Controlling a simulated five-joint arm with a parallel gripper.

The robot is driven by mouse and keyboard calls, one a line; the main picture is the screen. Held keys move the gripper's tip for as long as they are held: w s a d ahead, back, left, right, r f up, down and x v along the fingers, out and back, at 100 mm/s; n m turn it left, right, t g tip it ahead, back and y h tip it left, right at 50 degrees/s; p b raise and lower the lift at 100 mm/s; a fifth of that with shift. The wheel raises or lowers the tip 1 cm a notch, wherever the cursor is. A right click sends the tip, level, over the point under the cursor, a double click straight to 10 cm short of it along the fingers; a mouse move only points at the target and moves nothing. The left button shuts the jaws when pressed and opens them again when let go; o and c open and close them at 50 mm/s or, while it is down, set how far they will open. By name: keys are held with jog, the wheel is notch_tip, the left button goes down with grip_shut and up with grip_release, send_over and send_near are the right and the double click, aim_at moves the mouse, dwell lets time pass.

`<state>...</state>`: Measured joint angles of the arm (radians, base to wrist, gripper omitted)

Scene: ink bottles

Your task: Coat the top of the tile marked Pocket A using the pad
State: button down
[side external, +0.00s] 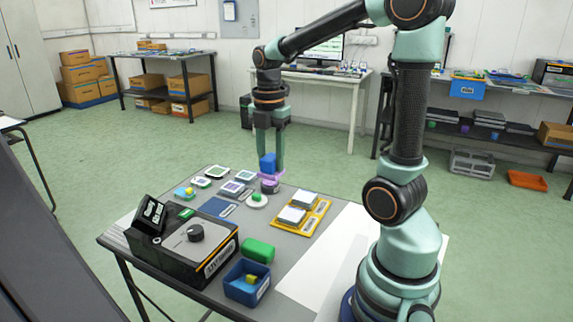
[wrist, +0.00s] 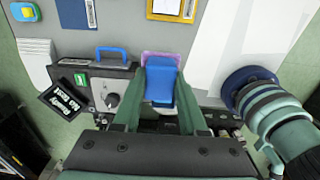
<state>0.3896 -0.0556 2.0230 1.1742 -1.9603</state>
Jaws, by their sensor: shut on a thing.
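My gripper (side external: 268,150) is shut on a blue block (side external: 267,164), the handle of the pad, above the far part of the table. A translucent purple sheet or pad face (side external: 271,177) shows under it. In the wrist view the blue block (wrist: 160,80) sits between my fingers, with a purple rim (wrist: 160,56) beyond it. A dark round thing (side external: 269,188) is just below the purple; I cannot tell whether they touch. Two pale tiles (side external: 292,215) sit in a yellow tray (side external: 318,222). I cannot read which tile is Pocket A.
Several framed squares (side external: 232,187) lie at the left. A green-knobbed white dish (side external: 256,201) is near my gripper. A black machine with a knob (side external: 195,235), a green cylinder (side external: 258,250) and a blue bin (side external: 246,285) stand in front. White sheets (side external: 330,250) cover the right.

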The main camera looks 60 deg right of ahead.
jog(key=shift+s+d+f, duration=0.1)
jog(key=shift+d+f, duration=0.9)
jog(key=shift+f, duration=1.6)
jog(key=shift+s+d+f, duration=0.15)
jog(key=shift+d+f, duration=0.9)
jog(key=shift+f, duration=1.5)
jog(key=shift+s+d+f, duration=0.1)
jog(key=shift+d+f, duration=0.9)
jog(key=shift+f, duration=1.6)
jog(key=shift+f, duration=1)
jog(key=shift+d, duration=0.15)
jog(key=shift+d+r, duration=0.1)
jog(key=shift+d, duration=3.05)
jog(key=shift+d+f, duration=0.1)
jog(key=shift+f, duration=0.1)
